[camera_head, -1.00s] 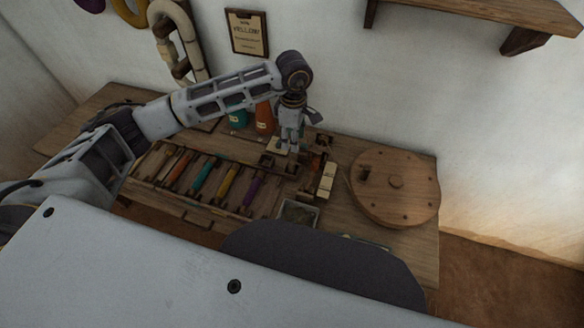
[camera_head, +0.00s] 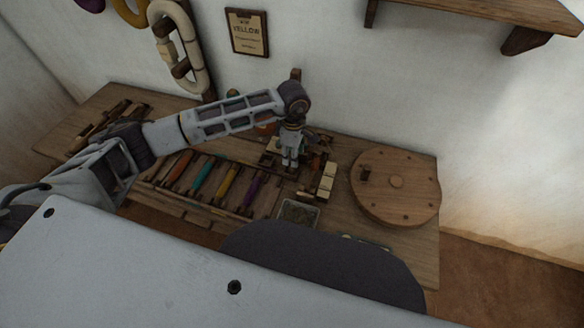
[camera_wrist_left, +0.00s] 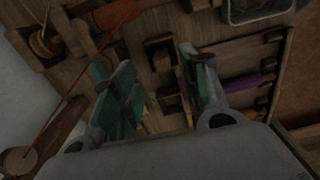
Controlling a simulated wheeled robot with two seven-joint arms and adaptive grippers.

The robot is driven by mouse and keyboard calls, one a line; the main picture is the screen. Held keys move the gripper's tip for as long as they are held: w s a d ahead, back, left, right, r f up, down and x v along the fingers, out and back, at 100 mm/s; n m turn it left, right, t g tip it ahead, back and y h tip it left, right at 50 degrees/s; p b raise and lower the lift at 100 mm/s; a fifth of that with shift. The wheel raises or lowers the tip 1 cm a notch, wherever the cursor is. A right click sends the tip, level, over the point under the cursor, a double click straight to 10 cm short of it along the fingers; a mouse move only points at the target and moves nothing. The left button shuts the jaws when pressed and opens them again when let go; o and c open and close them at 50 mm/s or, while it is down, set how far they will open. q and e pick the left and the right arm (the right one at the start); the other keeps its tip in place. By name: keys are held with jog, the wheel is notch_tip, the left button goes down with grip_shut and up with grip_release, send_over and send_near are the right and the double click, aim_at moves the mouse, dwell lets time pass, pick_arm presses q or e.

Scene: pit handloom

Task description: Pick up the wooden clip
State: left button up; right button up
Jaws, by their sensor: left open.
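My left gripper (camera_head: 290,162) points down over the middle of the workbench, just behind the spool rack. In the left wrist view its two green-padded fingers (camera_wrist_left: 157,60) are apart, with no object clearly held between them. A small dark wooden piece (camera_wrist_left: 160,55), which looks like the wooden clip, lies on a board between and beyond the fingertips. A second dark wooden piece (camera_wrist_left: 170,98) is closer in, between the fingers. I cannot tell for certain which piece is the clip. In the head view the gripper hides that spot. My right gripper is not in view.
A rack of coloured spools (camera_head: 203,178) lies left of the gripper. Pale blocks (camera_head: 327,182), a small metal tray (camera_head: 299,212) and a round wooden disc (camera_head: 395,187) are to the right. In the wrist view, an orange spool (camera_wrist_left: 115,14) and thread are near the left finger.

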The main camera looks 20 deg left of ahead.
pick_arm(q)
jog(key=shift+s+a+f, duration=0.1)
jog(key=shift+f, duration=2.5)
jog(key=c, duration=0.9)
